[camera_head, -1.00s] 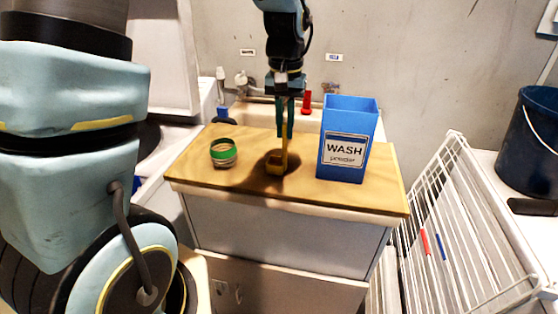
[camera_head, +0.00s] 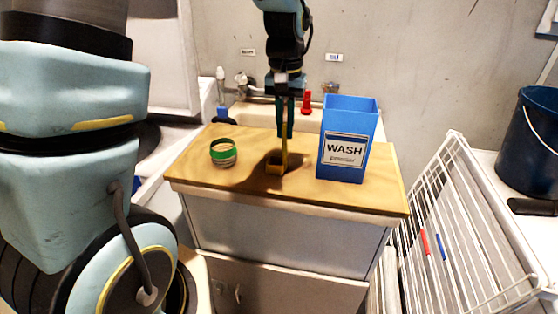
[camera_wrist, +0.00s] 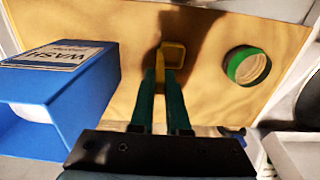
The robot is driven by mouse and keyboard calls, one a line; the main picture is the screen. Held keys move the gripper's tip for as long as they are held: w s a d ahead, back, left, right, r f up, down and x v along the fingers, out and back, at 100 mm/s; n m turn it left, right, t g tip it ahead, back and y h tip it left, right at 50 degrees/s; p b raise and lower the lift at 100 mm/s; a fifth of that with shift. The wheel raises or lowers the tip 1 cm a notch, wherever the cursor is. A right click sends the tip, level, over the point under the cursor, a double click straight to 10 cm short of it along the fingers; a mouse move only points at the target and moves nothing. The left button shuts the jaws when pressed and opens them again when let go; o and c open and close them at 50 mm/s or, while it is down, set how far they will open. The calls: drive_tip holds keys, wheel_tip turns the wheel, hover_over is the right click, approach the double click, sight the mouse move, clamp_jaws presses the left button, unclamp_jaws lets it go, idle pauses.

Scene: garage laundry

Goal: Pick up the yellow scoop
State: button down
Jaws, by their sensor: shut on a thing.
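The yellow scoop (camera_head: 277,166) is upright, with its handle up and its square cup low over the wooden top. My gripper (camera_head: 285,134) is shut on the handle from above, its green fingers on either side of it. In the wrist view the scoop's cup (camera_wrist: 173,56) shows just beyond the tips of my gripper (camera_wrist: 161,74). A dark shadow lies around the cup. I cannot tell whether the cup touches the wood.
A blue WASH box (camera_head: 346,140) stands close to the right of the scoop on the wooden top (camera_head: 230,180). A green-rimmed jar (camera_head: 223,153) stands to the left. A white drying rack (camera_head: 455,215) is at the right.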

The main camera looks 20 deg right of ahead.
drive_tip(key=shift+r, duration=0.1)
wheel_tip(320, 180, up, 10)
drive_tip(key=shift+f+b, duration=0.2)
drive_tip(key=shift+b, duration=0.95)
drive_tip(key=shift+r, duration=0.15)
drive_tip(key=shift+s, duration=0.15)
